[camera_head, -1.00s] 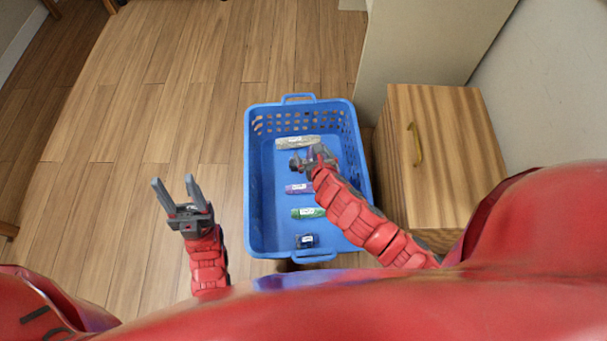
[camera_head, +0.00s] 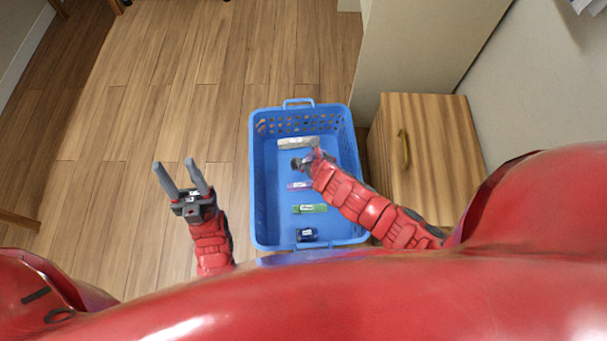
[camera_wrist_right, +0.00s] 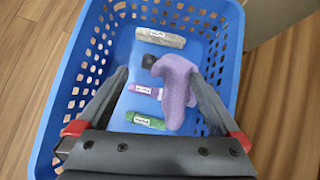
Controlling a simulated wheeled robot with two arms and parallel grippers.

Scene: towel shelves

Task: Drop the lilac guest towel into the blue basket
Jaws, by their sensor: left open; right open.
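The blue basket (camera_head: 262,190) stands on the floor in the middle of the head view. My right gripper (camera_head: 305,158) is over it, jaws open. In the right wrist view a fuzzy lilac guest towel (camera_wrist_right: 178,92) shows between the open fingers, close to the right-hand one. I cannot tell whether it touches that finger or lies on the items below. In the head view this towel is hidden by the gripper or not distinguishable. My left gripper (camera_head: 175,166) is open and empty, left of the basket over the floor.
Inside the basket lie a grey labelled roll (camera_head: 297,143), a purple labelled roll (camera_head: 299,185), a green labelled roll (camera_head: 309,209) and a dark item (camera_head: 306,235). A wooden cabinet (camera_head: 440,150) stands close on the basket's right.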

